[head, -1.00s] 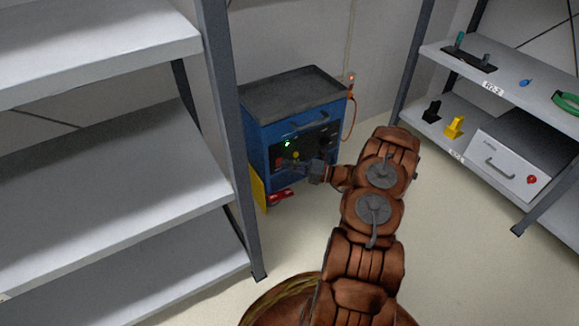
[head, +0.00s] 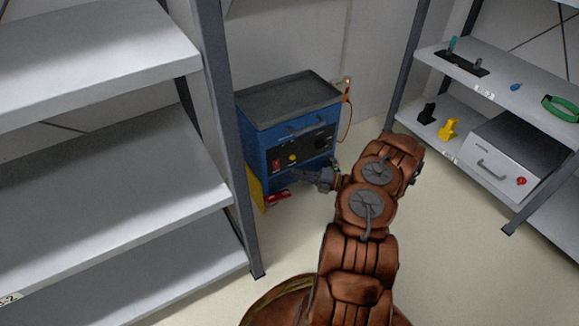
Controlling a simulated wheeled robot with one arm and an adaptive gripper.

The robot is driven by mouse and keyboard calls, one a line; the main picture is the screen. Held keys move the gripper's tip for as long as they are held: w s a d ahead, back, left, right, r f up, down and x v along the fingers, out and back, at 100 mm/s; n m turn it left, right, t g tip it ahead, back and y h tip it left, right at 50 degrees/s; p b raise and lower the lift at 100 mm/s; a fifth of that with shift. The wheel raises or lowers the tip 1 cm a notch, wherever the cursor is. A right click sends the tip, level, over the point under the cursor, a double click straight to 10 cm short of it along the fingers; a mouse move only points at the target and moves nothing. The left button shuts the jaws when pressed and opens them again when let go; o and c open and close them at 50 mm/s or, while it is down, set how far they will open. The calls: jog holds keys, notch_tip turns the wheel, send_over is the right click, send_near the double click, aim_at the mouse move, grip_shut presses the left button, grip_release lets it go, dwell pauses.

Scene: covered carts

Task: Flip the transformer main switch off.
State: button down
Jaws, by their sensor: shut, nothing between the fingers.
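The transformer is a blue cabinet (head: 250,149) on the floor, with a black front panel (head: 303,149). Whether the switch is up or down is too small to tell. No green light shows on the panel now.
Red items (head: 278,197) and a yellow piece (head: 256,190) are at the cabinet's base. A grey shelf rack (head: 150,185) stands close at the left, another (head: 435,145) at the right. An orange cable (head: 346,115) runs at the wall behind. Floor in front is clear.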

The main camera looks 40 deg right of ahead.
jog(key=p+v, duration=0.2)
jog(key=v, duration=0.5)
jog(key=shift+s+d+r, duration=0.15)
jog(key=shift+s+r, duration=0.05)
jog(key=shift+r, duration=0.35)
